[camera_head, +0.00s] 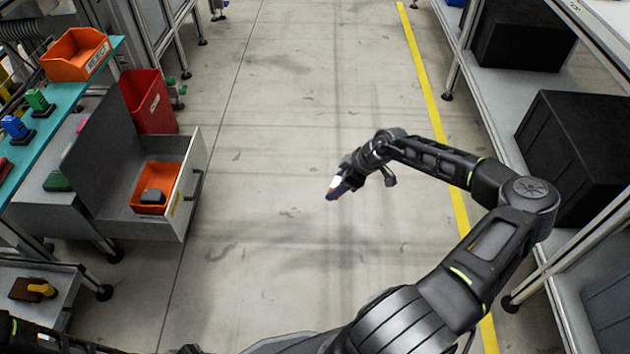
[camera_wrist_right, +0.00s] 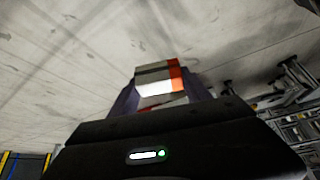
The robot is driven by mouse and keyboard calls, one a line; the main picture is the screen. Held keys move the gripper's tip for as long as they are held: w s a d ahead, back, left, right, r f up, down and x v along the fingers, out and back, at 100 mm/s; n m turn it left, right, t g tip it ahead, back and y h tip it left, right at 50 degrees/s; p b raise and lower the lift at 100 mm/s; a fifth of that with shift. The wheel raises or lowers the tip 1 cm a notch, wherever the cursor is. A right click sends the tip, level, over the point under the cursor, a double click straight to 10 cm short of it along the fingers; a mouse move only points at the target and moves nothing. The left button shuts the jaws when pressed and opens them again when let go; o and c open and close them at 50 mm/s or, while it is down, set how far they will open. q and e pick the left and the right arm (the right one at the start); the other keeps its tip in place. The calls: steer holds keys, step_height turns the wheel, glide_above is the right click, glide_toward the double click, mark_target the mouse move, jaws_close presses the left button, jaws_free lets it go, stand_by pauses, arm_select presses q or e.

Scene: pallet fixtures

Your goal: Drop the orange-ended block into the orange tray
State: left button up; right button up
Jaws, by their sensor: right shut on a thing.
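The orange-ended block (camera_head: 335,183) is small, pale white and grey with an orange end. My right gripper (camera_head: 338,188) is shut on it and holds it in the air over the open floor. In the right wrist view the block (camera_wrist_right: 154,82) sits between the fingers, its orange end to the right. One orange tray (camera_head: 88,63), with a label on its front, stands on the teal bench top at upper left. Another orange tray (camera_head: 176,172) lies in the open drawer and holds a dark grey object. Both trays are well left of my right gripper. My left gripper is not seen.
The open drawer (camera_head: 196,180) juts out toward the aisle. A red bin (camera_head: 150,100) stands behind it. Green and blue blocks (camera_head: 37,101) stand on the teal bench. A shelf with black crates (camera_head: 575,140) lines the right. The floor between is clear.

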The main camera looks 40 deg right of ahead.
steer(key=w+a+r+n, duration=0.1)
steer(key=a+r, duration=0.5)
steer(key=r, duration=0.2)
steer(key=w+a+r+n, duration=0.1)
steer(key=w+a+r, duration=0.1)
steer(key=a+r, duration=0.55)
steer(key=s+a+r+n+g+y, duration=0.1)
steer(key=s+a+r, duration=0.3)
steer(key=a+r, duration=0.5)
steer(key=shift+s+a+n, duration=0.3)
steer(key=shift+s+a, duration=0.05)
steer(key=shift+a, duration=0.6)
